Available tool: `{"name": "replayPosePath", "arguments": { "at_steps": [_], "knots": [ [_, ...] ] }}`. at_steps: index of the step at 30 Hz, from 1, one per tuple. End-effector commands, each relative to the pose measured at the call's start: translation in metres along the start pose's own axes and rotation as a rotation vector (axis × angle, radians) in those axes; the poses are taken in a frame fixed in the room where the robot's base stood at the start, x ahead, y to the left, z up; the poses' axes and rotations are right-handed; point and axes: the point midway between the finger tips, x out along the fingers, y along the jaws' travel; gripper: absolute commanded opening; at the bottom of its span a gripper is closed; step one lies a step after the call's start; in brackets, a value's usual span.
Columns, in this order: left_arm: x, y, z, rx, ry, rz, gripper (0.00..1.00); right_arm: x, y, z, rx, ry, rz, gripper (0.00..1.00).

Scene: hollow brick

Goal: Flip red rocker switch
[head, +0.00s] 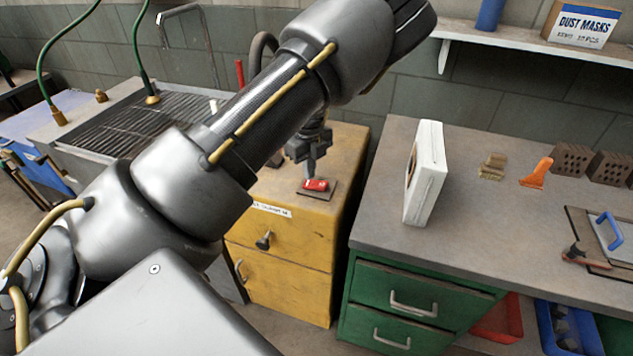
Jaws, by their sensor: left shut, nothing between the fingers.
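The red rocker switch (317,185) sits on a dark square plate on top of a yellow wooden cabinet (300,245). My left gripper (309,178) is shut and empty, pointing down at the left end of the switch. Its tip looks very near or touching the red rocker; I cannot tell which. My left arm crosses the view from the lower left and hides the back left part of the cabinet top. My right gripper is not in view.
A grey workbench (480,215) with green drawers stands right of the cabinet, holding a white upright box (425,172), an orange tool (537,172) and hollow bricks (572,160). A grated metal table (110,120) stands at the left. A shelf (500,38) hangs above.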

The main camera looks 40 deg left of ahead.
Motion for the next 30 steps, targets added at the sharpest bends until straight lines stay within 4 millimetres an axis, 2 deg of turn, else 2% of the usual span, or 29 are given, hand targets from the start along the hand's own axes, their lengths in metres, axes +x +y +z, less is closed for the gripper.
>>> {"name": "replayPosePath", "arguments": {
  "at_steps": [1, 16, 30],
  "knots": [
    [-0.009, 0.000, 0.000, 0.000, 0.000, 0.000, 0.00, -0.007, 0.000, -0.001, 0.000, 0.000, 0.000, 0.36],
    [-0.051, 0.000, 0.000, -0.001, -0.001, -0.001, 0.00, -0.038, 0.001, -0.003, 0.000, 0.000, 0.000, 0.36],
    [-0.053, 0.000, 0.000, -0.001, -0.001, 0.000, 0.00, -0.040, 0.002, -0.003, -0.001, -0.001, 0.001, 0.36]
  ]
}}
